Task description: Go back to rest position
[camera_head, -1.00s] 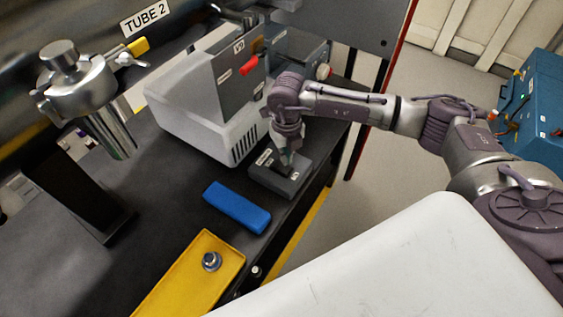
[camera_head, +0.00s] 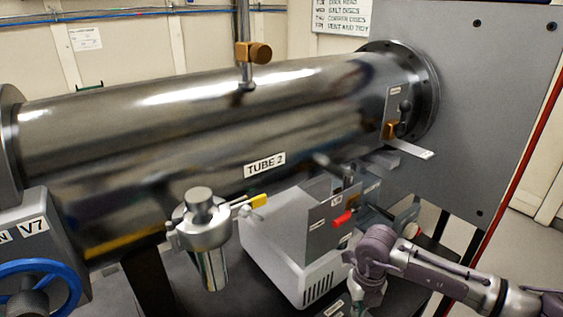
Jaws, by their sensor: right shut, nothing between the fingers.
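My right arm comes in from the lower right. Its purple-grey wrist bends down at the bottom edge, beside the white-and-grey pump unit (camera_head: 285,262). My right gripper (camera_head: 367,300) points down there, shut and empty; its fingertips are hard to make out near the frame edge. My left gripper is not in view.
A large steel tube (camera_head: 215,115) labelled TUBE 2 spans the view. A metal valve body (camera_head: 203,232) with a yellow handle hangs in front. A red lever (camera_head: 343,217) sticks out near my right wrist. A blue handwheel (camera_head: 35,285) is at lower left. A grey panel (camera_head: 480,110) stands at right.

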